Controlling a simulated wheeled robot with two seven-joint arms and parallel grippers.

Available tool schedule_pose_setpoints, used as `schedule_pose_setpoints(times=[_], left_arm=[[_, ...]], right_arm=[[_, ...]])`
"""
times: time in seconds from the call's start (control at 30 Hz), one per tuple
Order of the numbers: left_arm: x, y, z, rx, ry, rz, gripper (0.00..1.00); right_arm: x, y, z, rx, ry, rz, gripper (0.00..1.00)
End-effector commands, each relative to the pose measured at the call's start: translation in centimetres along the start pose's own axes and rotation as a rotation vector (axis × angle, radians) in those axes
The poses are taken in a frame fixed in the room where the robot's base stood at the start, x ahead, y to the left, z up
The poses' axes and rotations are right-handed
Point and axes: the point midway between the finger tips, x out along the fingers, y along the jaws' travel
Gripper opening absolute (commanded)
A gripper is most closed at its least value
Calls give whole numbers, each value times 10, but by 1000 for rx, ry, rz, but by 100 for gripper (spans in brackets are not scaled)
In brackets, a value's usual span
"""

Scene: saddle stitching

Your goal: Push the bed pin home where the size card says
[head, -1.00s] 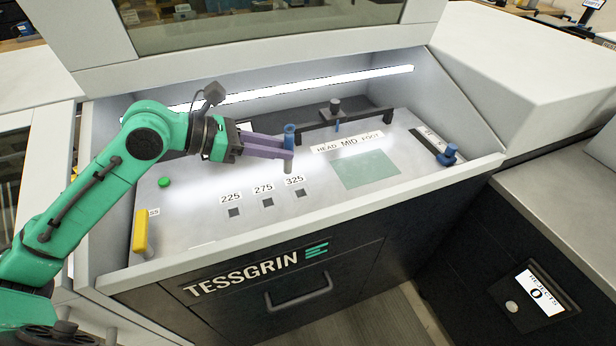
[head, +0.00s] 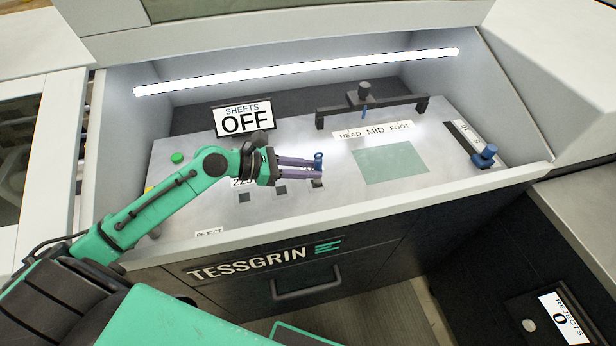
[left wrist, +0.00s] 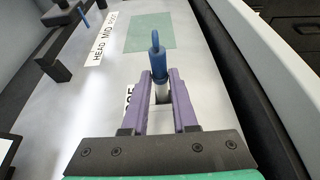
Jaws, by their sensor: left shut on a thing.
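The bed pin (head: 318,160) has a blue looped head and a pale shaft. My left gripper (head: 317,174) is shut on it, and the pin stands about upright. In the left wrist view the blue head (left wrist: 158,62) rises above the purple fingers, with the pale shaft between them. The pin is at the rightmost square hole (head: 317,184), beside the partly hidden 325 label (left wrist: 129,96). I cannot tell whether its tip is inside the hole. The 275 hole (head: 281,189) and 225 hole (head: 244,198) look empty. I cannot make out a size card. My right gripper is not in view.
A sign (head: 243,119) reads SHEETS OFF. A dark bridge (head: 340,107) stands behind the HEAD MID FOOT strip (head: 375,130). A green pad (head: 390,165) and blue knob (head: 486,152) are to the right. The tray's front lip (head: 400,205) runs along the near side.

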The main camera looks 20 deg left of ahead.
Motion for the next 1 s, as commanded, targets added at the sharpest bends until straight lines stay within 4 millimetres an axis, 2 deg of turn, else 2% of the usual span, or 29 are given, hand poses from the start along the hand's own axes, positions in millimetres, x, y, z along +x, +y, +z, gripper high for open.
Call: schedule_pose_setpoints(times=[0.13, 0.37, 0.4, 0.43, 0.47, 0.8, 0.87, 1.0], left_arm=[[11, 0, -27, -5, -1, 0, 0], [13, 0, -32, -2, 1, -1, 0], [13, 0, -32, -2, 2, -1, 42], [13, 0, -32, -2, 2, -1, 53], [13, 0, -32, -2, 2, -1, 57], [10, 0, -32, -2, 2, 0, 57], [6, 0, -33, -3, 4, 0, 57], [-16, -1, -34, -3, 6, -2, 57]], right_arm=[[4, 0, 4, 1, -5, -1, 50], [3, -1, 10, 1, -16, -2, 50], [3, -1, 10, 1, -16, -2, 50], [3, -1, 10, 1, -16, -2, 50], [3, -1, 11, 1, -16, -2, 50], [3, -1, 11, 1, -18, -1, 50], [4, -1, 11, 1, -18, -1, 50], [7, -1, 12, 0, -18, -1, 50]])
